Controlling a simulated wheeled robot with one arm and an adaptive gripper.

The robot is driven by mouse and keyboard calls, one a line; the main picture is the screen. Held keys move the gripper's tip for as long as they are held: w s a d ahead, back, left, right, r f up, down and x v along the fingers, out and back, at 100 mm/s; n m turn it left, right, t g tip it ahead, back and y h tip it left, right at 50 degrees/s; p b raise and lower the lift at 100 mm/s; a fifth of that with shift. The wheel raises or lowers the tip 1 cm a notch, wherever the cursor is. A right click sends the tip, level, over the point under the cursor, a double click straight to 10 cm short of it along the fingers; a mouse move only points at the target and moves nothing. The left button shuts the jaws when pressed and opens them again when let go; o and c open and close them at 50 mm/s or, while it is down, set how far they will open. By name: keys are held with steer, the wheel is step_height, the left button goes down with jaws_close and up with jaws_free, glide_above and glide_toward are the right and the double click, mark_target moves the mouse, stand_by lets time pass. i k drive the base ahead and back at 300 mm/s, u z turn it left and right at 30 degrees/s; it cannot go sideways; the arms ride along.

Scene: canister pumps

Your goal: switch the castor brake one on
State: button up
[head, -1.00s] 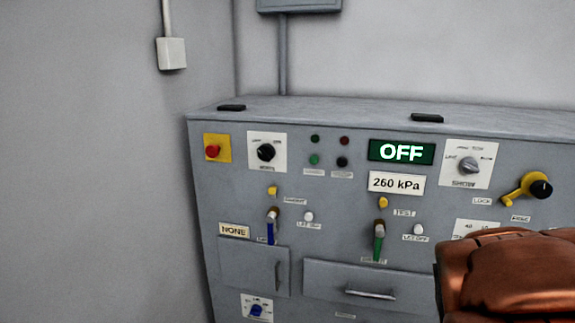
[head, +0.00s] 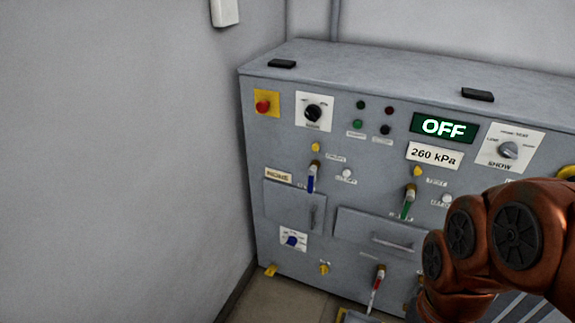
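The grey pump cabinet (head: 262,110) stands against the wall. Low on its front are a small yellow part (head: 271,270) at the bottom left corner and another yellow part (head: 324,268) to its right. Either may be a castor brake; no label for them can be read, and their setting is too small to tell. Orange links of my arm cover the lower right of the view. My gripper is not in view.
The front carries a red button (head: 263,106), a blue-handled lever (head: 311,178), a green-handled lever (head: 407,205), a red-handled lever (head: 376,288) and a drawer handle (head: 392,242). The display (head: 444,127) reads OFF. Bare floor (head: 290,302) shows at the cabinet's lower left.

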mark_target(271, 271)
steer(key=k, duration=0.65)
steer(key=u, duration=0.3)
steer(key=i, duration=0.35)
steer(key=u, duration=0.85)
steer(key=i, duration=0.8)
steer(key=u, duration=0.2)
